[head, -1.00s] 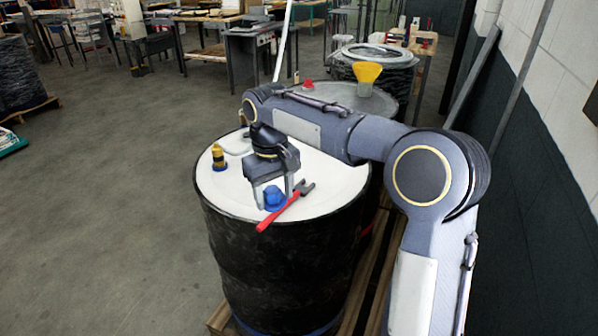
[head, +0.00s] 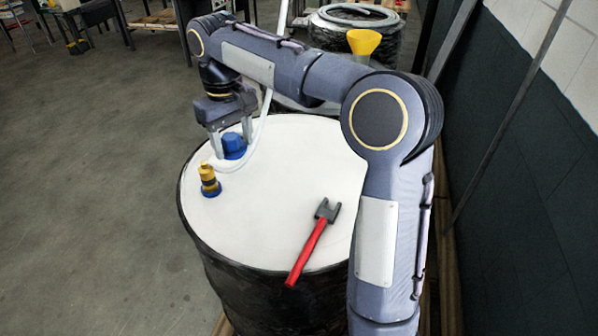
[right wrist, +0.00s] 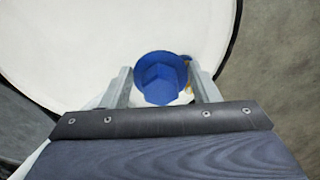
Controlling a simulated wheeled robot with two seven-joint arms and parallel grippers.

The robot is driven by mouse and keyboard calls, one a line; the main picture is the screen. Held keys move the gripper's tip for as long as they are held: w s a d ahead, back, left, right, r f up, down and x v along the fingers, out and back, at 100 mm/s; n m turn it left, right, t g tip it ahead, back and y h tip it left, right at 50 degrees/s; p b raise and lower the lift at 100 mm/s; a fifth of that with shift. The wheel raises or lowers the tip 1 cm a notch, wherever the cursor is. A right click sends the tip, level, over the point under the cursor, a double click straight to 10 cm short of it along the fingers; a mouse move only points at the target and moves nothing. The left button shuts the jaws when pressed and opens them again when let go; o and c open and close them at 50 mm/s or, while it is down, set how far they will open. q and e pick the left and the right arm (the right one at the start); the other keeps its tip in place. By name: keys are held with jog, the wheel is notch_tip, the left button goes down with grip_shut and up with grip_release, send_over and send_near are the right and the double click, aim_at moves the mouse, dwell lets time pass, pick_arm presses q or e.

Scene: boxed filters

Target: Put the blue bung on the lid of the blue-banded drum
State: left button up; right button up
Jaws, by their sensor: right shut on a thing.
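The blue bung (head: 234,147) is between the fingers of my right gripper (head: 232,138), which is shut on it. It is over the far left part of the white lid (head: 275,190) of the dark drum (head: 270,295). I cannot tell whether the bung touches the lid. In the right wrist view the bung (right wrist: 161,80) shows between the two fingertips, with the lid (right wrist: 70,50) behind it. No blue band shows on the drum now. My left gripper is not in view.
A yellow and black fitting with a blue base (head: 208,181) stands on the lid just in front of the bung. A red-handled wrench (head: 308,250) lies at the lid's front right. A pale hose (head: 260,135) curves beside the gripper. A yellow funnel (head: 364,43) stands behind.

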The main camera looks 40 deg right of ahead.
jog(key=s+d+f, duration=0.4)
jog(key=s+d, duration=0.1)
jog(key=s, duration=0.2)
jog(key=shift+s+d, duration=0.35)
jog(key=shift+s, duration=0.05)
jog(key=f, duration=0.1)
jog(key=s+d+f, duration=0.2)
jog(key=f, duration=0.1)
jog(key=shift+s+f, duration=0.1)
jog(key=shift+s, duration=0.15)
jog(key=shift+s+d+f+p, duration=0.2)
jog(key=shift+s+f+p, duration=0.15)
jog(key=shift+f, duration=0.2)
jog(key=shift+s+d+f, duration=0.1)
jog(key=shift+s+f, duration=0.05)
jog(key=shift+f, duration=1.6)
jog(key=shift+f, duration=0.2)
jog(key=o, duration=1)
jog(key=shift+r, duration=0.1)
